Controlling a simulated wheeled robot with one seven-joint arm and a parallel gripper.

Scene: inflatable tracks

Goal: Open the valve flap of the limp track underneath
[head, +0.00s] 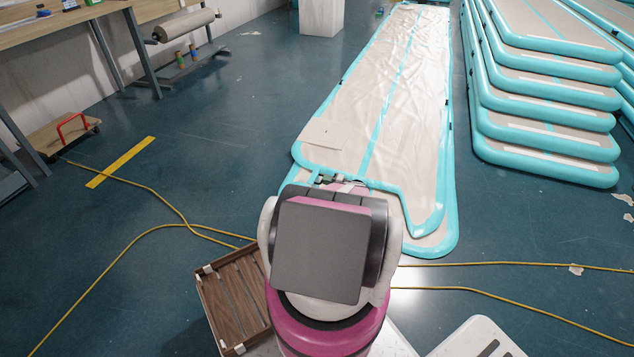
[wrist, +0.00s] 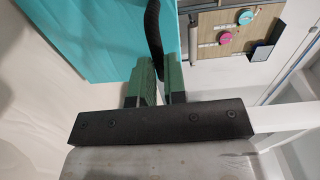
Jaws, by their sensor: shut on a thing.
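Two limp tracks, cream with teal edges, lie one on the other. The upper track (head: 385,100) is wrinkled, its near end uneven. In the head view my gripper (head: 328,181) shows only in part at the upper track's near end, behind my arm. I cannot make out the valve flap.
A stack of firm tracks (head: 545,125) stands at the right. A brown slatted crate (head: 235,297) is at the near left. Yellow cords (head: 150,228) cross the floor. A workbench (head: 75,35) stands at the back left. The floor left of the tracks is mostly clear.

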